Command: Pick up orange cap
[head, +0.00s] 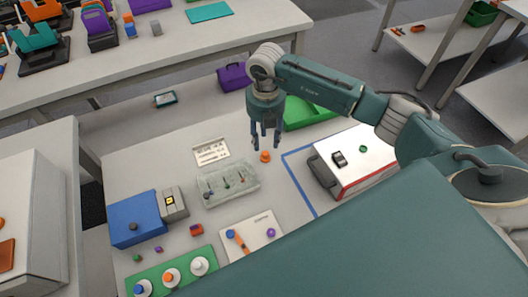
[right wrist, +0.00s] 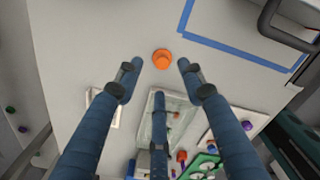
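An orange cap (head: 265,157) stands on the light table, round with a wider base and a narrower top. It also shows in the right wrist view (right wrist: 162,59), close to the fingertips. My right gripper (head: 266,140) points down just above the cap. Its three fingers are spread apart with nothing between them. In the right wrist view, the gripper (right wrist: 160,76) has two fingertips left and right of the cap and the third below it in the picture. The cap looks free of the fingers. My left gripper is not in view.
A clear tray (head: 229,184) with small parts and a labelled card (head: 211,152) lie left of the cap. A green bin (head: 308,114) is behind. A green rack (head: 172,275) holds round pieces in front.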

